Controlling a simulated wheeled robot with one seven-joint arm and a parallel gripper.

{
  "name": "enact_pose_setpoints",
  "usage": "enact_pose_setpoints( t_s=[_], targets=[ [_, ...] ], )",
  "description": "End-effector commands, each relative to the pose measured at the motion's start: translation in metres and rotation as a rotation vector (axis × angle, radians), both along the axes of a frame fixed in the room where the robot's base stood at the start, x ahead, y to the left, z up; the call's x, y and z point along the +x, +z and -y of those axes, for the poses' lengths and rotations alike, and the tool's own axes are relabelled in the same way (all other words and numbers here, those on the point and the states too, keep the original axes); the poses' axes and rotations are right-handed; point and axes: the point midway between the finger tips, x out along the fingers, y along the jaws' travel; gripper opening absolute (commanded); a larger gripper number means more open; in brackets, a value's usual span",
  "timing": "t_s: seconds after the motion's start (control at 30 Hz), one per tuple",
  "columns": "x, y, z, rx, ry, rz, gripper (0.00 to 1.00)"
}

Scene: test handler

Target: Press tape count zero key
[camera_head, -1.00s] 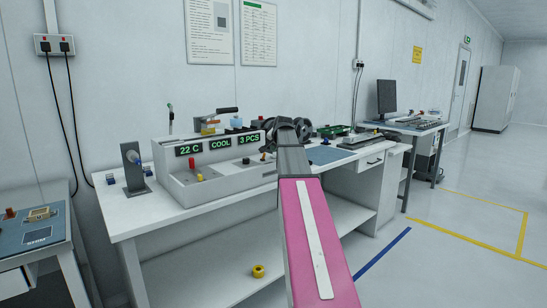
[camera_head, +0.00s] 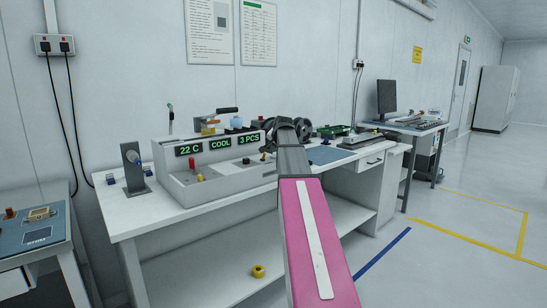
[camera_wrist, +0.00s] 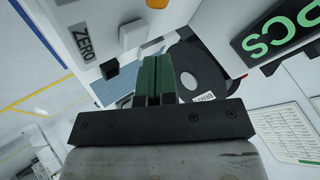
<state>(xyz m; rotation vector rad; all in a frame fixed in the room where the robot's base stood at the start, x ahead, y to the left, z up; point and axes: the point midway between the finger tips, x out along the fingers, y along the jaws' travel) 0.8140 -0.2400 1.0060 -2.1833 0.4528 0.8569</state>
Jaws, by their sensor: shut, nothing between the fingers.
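In the wrist view, a label reading ZERO (camera_wrist: 82,40) is on the pale casing at the upper left. A small black key (camera_wrist: 110,69) stands close to the label, left of my fingertips. My gripper (camera_wrist: 154,62) is shut and empty, its green finger pads together. The fingers appear apart from the key, though the depth gap is hard to judge. In the head view, the grey test handler (camera_head: 215,175) stands on the bench with displays reading 22 C, COOL and 3 PCS (camera_head: 249,139). My arm hides its right end and the key there.
A black reel (camera_wrist: 203,68) is just right of my fingers in the wrist view. A pale block (camera_wrist: 132,36) stands beyond the fingertips. The handler's red knob (camera_head: 190,164) is at its left. A yellow ring (camera_head: 258,271) lies on the bench's lower shelf.

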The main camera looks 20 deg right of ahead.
Motion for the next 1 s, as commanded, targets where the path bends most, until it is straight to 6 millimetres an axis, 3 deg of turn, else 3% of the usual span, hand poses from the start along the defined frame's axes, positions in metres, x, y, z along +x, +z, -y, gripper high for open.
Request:
enact_pose_setpoints(
  t_s=[1.0],
  targets=[
    [0.0,-0.011,0.0,0.0,0.0,0.0,0.0]
  ],
)
